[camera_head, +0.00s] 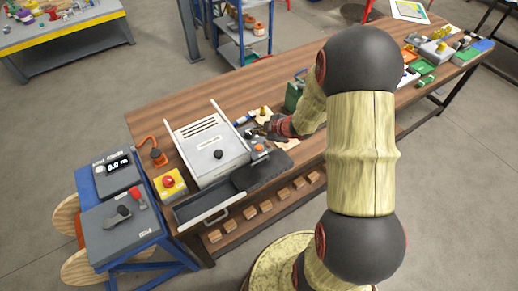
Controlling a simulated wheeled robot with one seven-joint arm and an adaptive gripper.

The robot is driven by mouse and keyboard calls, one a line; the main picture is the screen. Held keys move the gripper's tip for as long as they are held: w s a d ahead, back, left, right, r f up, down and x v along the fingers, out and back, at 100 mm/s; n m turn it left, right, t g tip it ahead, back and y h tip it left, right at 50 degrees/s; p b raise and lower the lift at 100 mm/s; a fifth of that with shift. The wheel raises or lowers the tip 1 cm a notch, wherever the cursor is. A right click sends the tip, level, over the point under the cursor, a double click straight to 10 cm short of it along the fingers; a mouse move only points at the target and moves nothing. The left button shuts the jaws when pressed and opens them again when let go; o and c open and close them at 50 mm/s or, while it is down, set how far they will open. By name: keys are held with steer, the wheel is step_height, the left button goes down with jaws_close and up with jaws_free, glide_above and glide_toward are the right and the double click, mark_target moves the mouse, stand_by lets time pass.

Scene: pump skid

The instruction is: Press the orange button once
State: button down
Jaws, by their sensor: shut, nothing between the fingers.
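The orange button (259,147) is a small orange spot on a small grey unit on the wooden workbench, just right of the white-grey machine housing. My gripper (254,133) is shut and empty. It reaches in from the right and appears just behind and above the orange button in the picture. I cannot tell its exact height over the unit, or whether it touches anything. My arm's large links cover the middle of the bench.
A yellow box with a red mushroom button (168,181) stands at the bench's left end. A white-grey housing (212,145) with a black knob is beside it, an open drawer (202,204) in front. A brass fitting (263,112) lies behind my gripper. A control stand (117,225) adjoins the left end.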

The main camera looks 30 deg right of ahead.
steer(key=b, duration=0.6)
glide_above(258, 149)
step_height(258, 149, down, 6)
steer(key=shift+w+f, duration=0.1)
steer(key=shift+f, duration=0.6)
steer(key=shift+f, duration=0.1)
stand_by(0.4)
steer(key=shift+f, duration=0.3)
steer(key=shift+f+b, duration=0.5)
steer(key=shift+b, duration=0.1)
stand_by(0.7)
stand_by(0.3)
steer(key=shift+r+p, duration=0.95)
steer(key=shift+p, duration=0.1)
